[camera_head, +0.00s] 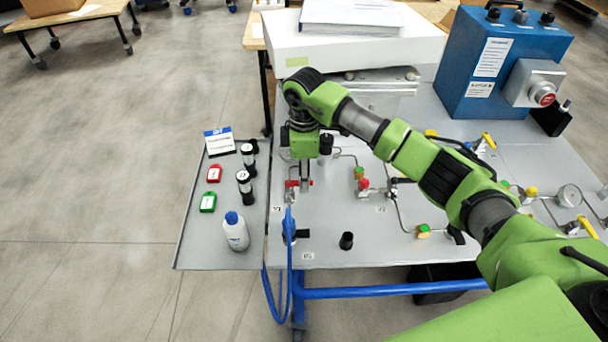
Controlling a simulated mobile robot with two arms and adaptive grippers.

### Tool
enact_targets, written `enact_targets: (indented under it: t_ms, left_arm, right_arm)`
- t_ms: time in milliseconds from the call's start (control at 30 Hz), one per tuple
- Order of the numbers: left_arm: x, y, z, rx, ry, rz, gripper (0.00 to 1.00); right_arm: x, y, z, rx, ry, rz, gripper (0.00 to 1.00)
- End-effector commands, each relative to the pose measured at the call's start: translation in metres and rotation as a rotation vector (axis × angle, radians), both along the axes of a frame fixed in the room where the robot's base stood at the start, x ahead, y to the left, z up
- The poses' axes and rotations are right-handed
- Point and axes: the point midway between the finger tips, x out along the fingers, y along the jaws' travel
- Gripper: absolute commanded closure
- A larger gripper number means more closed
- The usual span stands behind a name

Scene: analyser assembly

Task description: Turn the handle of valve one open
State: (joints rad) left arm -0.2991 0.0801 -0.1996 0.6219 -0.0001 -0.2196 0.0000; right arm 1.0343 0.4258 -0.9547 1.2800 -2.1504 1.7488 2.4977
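My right arm reaches across the panel from the right, and its gripper (304,182) points straight down at the panel's left end. The fingertips are at a small valve with a red handle (291,183). I cannot tell whether they touch or grip the handle, and the fingers are too small to tell open from shut. The gripper hides part of this valve. The number on its label is too small to read, so I cannot confirm it is valve one. My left gripper is not in view.
Other valves with red (364,183) and green (423,231) parts stand to the right. A blue hose (289,240) rises at the panel's front left. A side tray (193,257) holds a white bottle (236,232) and small containers. A blue box (455,75) stands behind.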

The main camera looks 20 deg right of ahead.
Motion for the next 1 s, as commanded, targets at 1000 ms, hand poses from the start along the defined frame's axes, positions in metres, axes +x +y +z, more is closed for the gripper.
enact_targets:
  t_ms: [1000]
  left_arm:
    - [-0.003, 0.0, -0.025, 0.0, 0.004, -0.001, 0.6]
  right_arm:
    - [0.016, -0.002, -0.001, -0.001, -0.003, 0.383, 1.0]
